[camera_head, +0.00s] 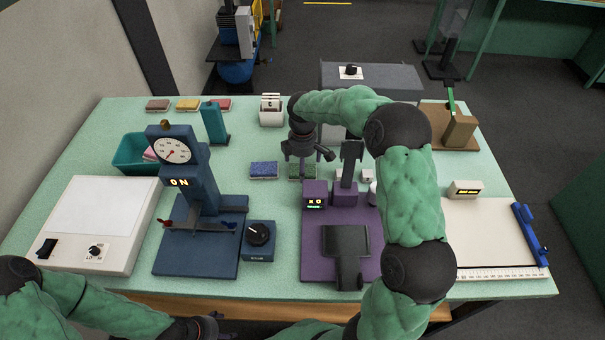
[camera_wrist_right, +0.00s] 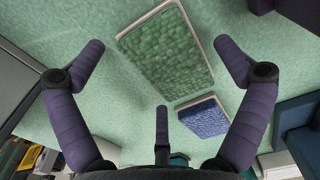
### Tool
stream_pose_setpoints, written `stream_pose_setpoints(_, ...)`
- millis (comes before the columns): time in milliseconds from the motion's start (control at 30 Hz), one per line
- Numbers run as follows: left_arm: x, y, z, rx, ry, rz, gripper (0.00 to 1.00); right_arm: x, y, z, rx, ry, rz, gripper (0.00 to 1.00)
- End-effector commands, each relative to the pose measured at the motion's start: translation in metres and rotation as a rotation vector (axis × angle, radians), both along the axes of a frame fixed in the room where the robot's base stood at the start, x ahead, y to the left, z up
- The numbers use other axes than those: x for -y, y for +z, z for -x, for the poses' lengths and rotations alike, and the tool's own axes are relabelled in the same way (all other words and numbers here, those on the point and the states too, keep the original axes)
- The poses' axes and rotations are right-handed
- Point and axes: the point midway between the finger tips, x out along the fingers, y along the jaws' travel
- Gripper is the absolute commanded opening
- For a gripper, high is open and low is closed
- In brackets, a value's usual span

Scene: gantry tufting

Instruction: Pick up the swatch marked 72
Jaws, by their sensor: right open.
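A green swatch (camera_head: 302,171) lies flat on the table, and a blue swatch (camera_head: 264,170) lies to its left. In the right wrist view the green swatch (camera_wrist_right: 168,58) is between and beyond the spread fingers, with the blue swatch (camera_wrist_right: 204,117) nearby. Brown-red (camera_head: 157,106), yellow (camera_head: 188,104) and red (camera_head: 221,104) swatches lie along the back edge. No number is readable on any swatch. My right gripper (camera_head: 306,157) is open and empty above the green swatch, partly covering it. My left gripper (camera_head: 197,328) is at the bottom edge, partly cut off; its fingers are unclear.
A blue dial gauge stand (camera_head: 190,185) and a teal bin (camera_head: 130,158) stand left. A purple device (camera_head: 345,235) stands in front of the green swatch. A light panel (camera_head: 95,215) is at far left, and a white board with a ruler (camera_head: 490,225) at right.

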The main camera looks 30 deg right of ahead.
Motion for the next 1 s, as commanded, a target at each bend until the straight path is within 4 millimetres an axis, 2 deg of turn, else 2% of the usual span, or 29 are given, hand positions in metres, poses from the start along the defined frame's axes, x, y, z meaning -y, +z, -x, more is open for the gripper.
stream_pose_setpoints(133, 0.0, 0.001, 0.0, 0.0, 0.0, 0.0, 0.69, 0.0, 0.001, 0.0, 0.001, -0.001, 0.001, 1.0)
stream_pose_setpoints(167, 0.0, 0.001, 0.0, 0.0, 0.0, 0.0, 0.69, 0.0, 0.001, 0.0, 0.001, -0.001, 0.001, 0.97)
stream_pose_setpoints(200, 0.0, 0.001, 0.0, 0.0, 0.0, 0.0, 0.69, 0.0, 0.001, 0.0, 0.001, -0.001, 0.001, 0.86)
stream_pose_setpoints(300, 0.0, 0.001, 0.0, 0.0, 0.0, 0.0, 0.69, 0.0, 0.001, 0.0, 0.001, -0.001, 0.0, 0.6)
stream_pose_setpoints(733, 0.0, 0.001, 0.0, 0.0, 0.0, 0.0, 0.69, 0.0, 0.003, 0.0, 0.001, 0.0, 0.001, 0.59)
stream_pose_setpoints(867, 0.0, 0.004, 0.0, 0.0, 0.0, 0.0, 0.69, 0.0, 0.012, -0.001, 0.003, 0.0, 0.001, 0.59)
stream_pose_setpoints(1000, 0.0, 0.009, 0.0, 0.0, 0.0, 0.0, 0.69, 0.001, 0.028, -0.001, 0.004, -0.001, 0.001, 0.59)
